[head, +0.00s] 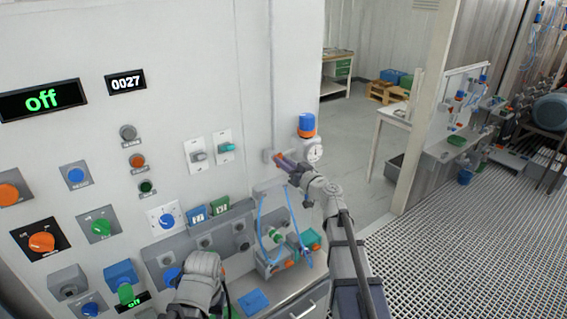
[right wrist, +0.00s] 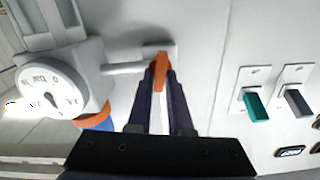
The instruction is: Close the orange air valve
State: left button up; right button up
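The orange air valve handle (right wrist: 161,72) sits on a pale pipe stub from the white wall, beside a round pressure gauge (right wrist: 50,92) in the right wrist view. My right gripper (right wrist: 161,82) has its two dark fingers on either side of the orange handle, apparently closed on it. In the head view the right gripper (head: 282,160) reaches the wall left of the gauge (head: 314,152), and the handle is mostly hidden by the fingers. A grey part of my left arm (head: 203,283) shows at the bottom; its fingers cannot be made out.
A blue and orange cap (head: 306,125) stands above the gauge. Two wall switches, one grey (head: 198,155) and one teal (head: 227,147), are left of the valve. A bench with blue tubing (head: 262,225) lies below. Knobs and displays cover the left panel.

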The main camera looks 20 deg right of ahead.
grip_shut()
jog(key=shift+m, duration=0.4)
jog(key=shift+d+f+m, duration=0.1)
jog(key=shift+f+m, duration=0.05)
jog(key=shift+m, duration=3.6)
jog(key=shift+d+f+m, duration=0.1)
jog(key=shift+m, duration=3.65)
jog(key=o, duration=0.5)
grip_release()
